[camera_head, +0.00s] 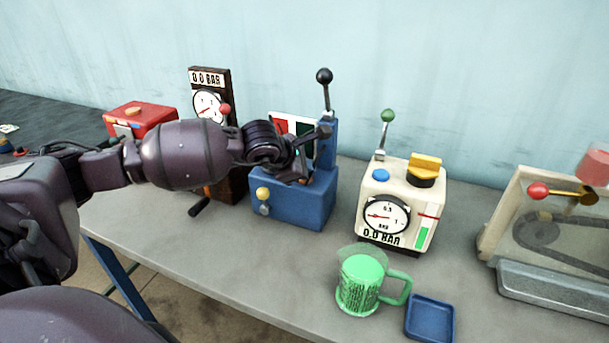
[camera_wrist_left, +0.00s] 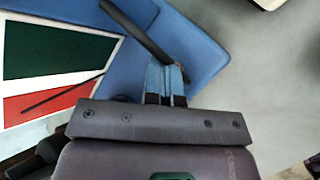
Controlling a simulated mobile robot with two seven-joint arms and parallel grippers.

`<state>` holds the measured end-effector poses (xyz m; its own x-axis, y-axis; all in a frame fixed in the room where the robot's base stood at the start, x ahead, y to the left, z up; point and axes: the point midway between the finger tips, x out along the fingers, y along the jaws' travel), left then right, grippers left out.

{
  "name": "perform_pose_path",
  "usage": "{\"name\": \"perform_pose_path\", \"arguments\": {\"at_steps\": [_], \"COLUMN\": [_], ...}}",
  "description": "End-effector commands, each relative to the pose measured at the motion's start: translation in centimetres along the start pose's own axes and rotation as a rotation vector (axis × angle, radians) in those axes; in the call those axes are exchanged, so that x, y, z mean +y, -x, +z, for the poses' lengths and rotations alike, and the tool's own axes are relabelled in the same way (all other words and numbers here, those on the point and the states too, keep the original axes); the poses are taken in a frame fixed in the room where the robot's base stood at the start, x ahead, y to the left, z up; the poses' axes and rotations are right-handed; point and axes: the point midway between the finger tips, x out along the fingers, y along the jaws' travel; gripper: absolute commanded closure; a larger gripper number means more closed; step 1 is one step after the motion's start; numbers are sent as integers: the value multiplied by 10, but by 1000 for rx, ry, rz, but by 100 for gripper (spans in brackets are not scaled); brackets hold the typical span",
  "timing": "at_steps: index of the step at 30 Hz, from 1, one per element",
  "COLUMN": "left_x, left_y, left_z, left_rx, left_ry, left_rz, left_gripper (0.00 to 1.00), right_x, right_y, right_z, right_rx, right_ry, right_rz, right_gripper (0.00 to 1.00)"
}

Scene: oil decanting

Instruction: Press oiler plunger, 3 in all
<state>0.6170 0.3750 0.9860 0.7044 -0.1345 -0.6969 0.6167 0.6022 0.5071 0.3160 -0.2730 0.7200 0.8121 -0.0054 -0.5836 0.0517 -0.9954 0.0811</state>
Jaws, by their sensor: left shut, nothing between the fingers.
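A blue box-shaped device (camera_head: 290,208) stands mid-bench, with a tall blue post (camera_head: 327,150) and an upright lever with a black ball knob (camera_head: 324,76). A red and green panel (camera_head: 281,122) sits behind it. My left gripper (camera_head: 302,160) is over this device, beside the post. In the left wrist view the shut, empty fingers (camera_wrist_left: 165,75) point at blue surfaces, close to a black rod (camera_wrist_left: 140,32); contact cannot be told. I cannot tell for certain which part is the oiler plunger. My right gripper is not in view.
A cream gauge unit (camera_head: 375,195) with a green-knobbed lever stands right of the blue device. A green-filled mug (camera_head: 361,282) and blue tray (camera_head: 431,318) are at the front. A red box (camera_head: 142,117) and dark gauge stand (camera_head: 226,90) are left, a belt machine (camera_head: 560,275) right.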

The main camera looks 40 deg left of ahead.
Motion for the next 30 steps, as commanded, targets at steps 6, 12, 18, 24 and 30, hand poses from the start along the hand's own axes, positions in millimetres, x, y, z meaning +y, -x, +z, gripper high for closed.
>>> {"name": "perform_pose_path", "arguments": {"at_steps": [6, 12, 18, 24, 30], "left_x": [6, 9, 8, 12, 20], "left_y": [8, 12, 11, 16, 27], "left_z": [6, 8, 8, 11, 20], "left_rx": [0, 1, 1, -1, -3], "left_ry": [0, 0, 0, 0, -1], "left_rz": [1, 0, 0, 2, 5], "left_gripper": [100, 100, 100, 100, 100], "right_x": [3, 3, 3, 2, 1], "right_y": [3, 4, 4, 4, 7], "right_z": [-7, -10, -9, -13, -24], "right_rx": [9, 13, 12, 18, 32], "right_ry": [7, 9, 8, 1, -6], "right_rz": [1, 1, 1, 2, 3], "right_gripper": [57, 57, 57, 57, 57]}}
